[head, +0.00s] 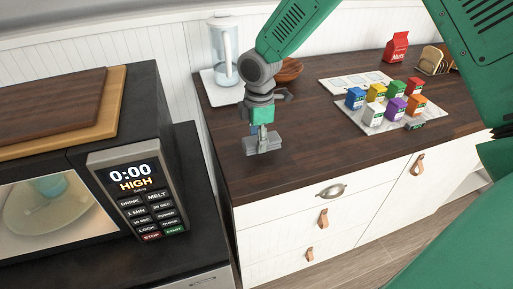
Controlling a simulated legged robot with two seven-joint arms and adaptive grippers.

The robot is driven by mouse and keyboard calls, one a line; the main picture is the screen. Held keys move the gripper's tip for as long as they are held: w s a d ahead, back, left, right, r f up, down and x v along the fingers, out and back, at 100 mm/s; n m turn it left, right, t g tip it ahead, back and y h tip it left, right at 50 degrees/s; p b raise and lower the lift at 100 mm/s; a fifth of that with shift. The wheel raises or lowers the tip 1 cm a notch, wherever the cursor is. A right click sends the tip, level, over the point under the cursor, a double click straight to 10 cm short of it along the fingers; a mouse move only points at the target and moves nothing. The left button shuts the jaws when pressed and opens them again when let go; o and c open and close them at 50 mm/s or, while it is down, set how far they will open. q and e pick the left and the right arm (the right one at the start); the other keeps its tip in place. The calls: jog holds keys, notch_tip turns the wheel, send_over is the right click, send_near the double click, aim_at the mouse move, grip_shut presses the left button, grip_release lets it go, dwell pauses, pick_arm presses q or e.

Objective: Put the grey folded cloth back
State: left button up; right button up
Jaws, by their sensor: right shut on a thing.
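My right gripper (262,126) points down over the left end of the dark wooden counter. It is shut on the grey folded cloth (263,145), which hangs at its fingertips. The cloth is low, at or just above the counter top; I cannot tell whether it touches. The fingers hide part of the cloth. My left gripper is not in view.
A glass pitcher (224,54) and a wooden bowl (289,70) stand behind the gripper. Several coloured boxes (375,114) stand on a pale tray (438,112) to the right. A microwave (139,196) is at left. The counter (310,140) between gripper and tray is clear.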

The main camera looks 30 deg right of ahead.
jog(key=shift+s+d+f, duration=0.1)
jog(key=shift+s+f, duration=0.05)
jog(key=shift+f, duration=0.45)
jog(key=shift+s+f, duration=0.1)
jog(key=shift+f, duration=0.85)
jog(key=shift+a, duration=0.4)
jog(key=o, duration=1)
jog(key=shift+w, duration=0.1)
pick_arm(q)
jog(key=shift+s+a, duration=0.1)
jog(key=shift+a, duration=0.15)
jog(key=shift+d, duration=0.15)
pick_arm(e)
jog(key=shift+d+r, duration=0.1)
